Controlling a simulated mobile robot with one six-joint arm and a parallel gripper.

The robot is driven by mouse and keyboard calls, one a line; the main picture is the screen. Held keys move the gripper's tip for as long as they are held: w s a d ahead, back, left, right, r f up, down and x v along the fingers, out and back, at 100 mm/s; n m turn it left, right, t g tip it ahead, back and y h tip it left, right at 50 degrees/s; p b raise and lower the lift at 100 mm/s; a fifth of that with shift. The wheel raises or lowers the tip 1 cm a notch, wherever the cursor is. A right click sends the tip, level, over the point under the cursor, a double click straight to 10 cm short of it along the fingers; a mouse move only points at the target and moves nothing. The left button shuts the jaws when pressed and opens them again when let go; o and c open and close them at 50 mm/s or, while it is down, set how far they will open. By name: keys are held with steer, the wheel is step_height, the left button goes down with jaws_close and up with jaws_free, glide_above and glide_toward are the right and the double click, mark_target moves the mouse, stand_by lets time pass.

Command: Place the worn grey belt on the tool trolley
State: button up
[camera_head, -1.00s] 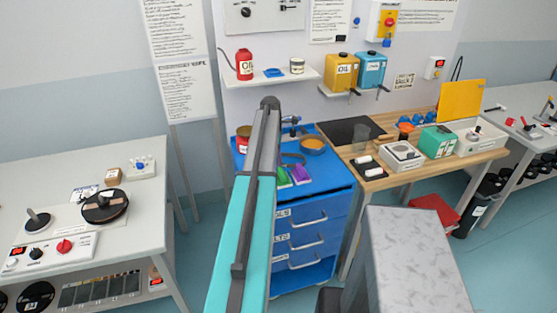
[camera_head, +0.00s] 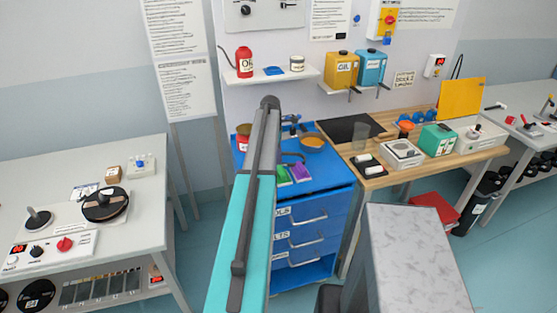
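The blue tool trolley (camera_head: 335,196) stands in the middle of the view, with drawers in its front. A thin dark grey curved band (camera_head: 294,156) lies on its top; it looks like the worn grey belt, but it is small and partly behind other things. My teal and dark grey arm (camera_head: 254,200) rises in front of the trolley's left side and hides part of its top. My gripper is not visible; the arm blocks the view beyond its upper end.
On the trolley top are a bowl (camera_head: 313,143) and green and purple items (camera_head: 301,171). A wooden bench (camera_head: 408,172) stands at right, and a grey table (camera_head: 140,228) with a dark reel (camera_head: 105,204) at left. A shelf with bottles hangs above.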

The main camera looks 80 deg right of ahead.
steer(key=shift+r, duration=0.15)
step_height(320, 180, up, 12)
steer(key=w+b, duration=0.1)
steer(key=b, duration=0.3)
steer(key=shift+w, duration=0.25)
stand_by(0.8)
